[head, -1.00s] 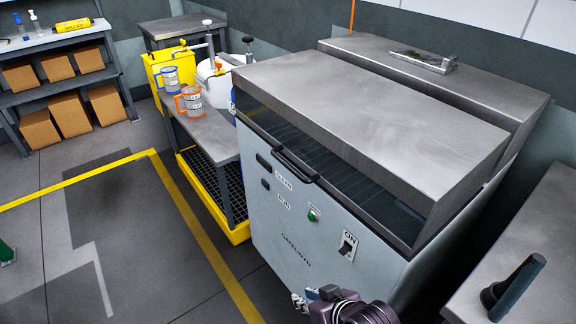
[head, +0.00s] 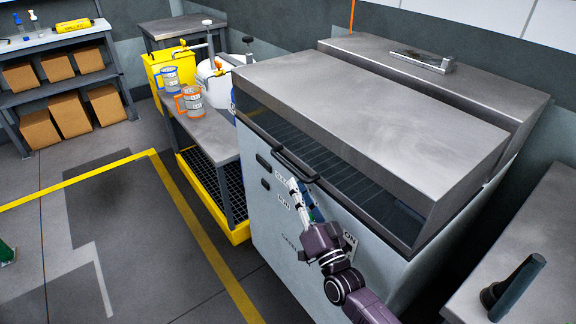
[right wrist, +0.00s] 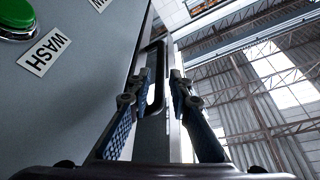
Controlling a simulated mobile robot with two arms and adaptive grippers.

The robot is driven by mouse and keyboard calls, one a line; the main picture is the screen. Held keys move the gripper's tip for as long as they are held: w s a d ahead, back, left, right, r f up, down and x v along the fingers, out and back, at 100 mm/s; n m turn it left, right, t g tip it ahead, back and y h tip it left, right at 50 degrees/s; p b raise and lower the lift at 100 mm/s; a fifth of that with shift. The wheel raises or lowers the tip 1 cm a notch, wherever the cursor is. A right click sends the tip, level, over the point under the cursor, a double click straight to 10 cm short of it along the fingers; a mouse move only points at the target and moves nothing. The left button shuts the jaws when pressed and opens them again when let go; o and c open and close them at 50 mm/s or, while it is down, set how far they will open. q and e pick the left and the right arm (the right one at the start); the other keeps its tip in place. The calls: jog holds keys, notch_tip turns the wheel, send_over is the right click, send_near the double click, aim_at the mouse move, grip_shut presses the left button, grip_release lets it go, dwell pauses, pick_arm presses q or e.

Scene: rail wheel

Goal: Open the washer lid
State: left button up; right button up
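The grey washer (head: 290,232) stands in the middle of the head view with its steel lid (head: 375,105) down. A black bar handle (head: 296,166) sits at the lid's front edge; it also shows in the right wrist view (right wrist: 157,78). My right gripper (head: 298,186) is at the washer's front, just below the handle. In the right wrist view its two fingers (right wrist: 161,80) are apart, with the handle appearing between or just beyond them. Contact cannot be told. My left gripper is not in view.
A green button (right wrist: 14,18) is on the front panel, left of the fingers in the right wrist view. A bench with two jugs (head: 190,102) stands left of the washer. A grey table (head: 540,235) stands at right.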

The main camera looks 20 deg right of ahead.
aim_at(288, 163)
jog(key=shift+p+x, duration=0.45)
jog(key=shift+x, duration=3.45)
jog(key=shift+s, duration=0.1)
grip_shut()
jog(key=shift+r, duration=0.1)
